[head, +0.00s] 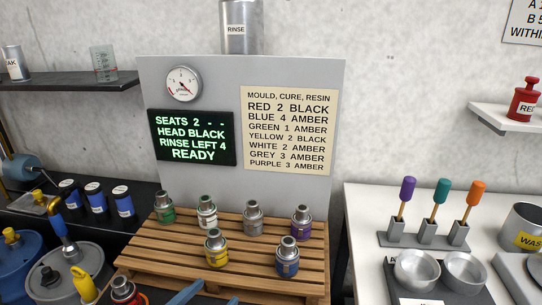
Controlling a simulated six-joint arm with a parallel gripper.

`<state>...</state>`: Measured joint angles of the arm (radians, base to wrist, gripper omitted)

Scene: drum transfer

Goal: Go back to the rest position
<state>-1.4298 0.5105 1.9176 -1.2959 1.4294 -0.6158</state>
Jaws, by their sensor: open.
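My gripper cannot be made out in the head view. Small drums with grey metal tops stand upright on a wooden pallet (270,277). The back row holds a green drum (165,214), a white drum (207,217), a grey drum (253,222) and a purple drum (301,228). In front of them are a yellow drum (216,256) and a blue drum (287,268). A red drum (126,294) stands at the bottom left, off the pallet and cut off by the frame edge.
Blue bars (184,297) poke in at the bottom edge. A panel behind the pallet carries a gauge (183,84), a green-lettered display (192,138) and a recipe card (289,130). Large blue drums (68,280) crowd the left. The right bench holds bowls (417,270) and coloured-handled tools (439,196).

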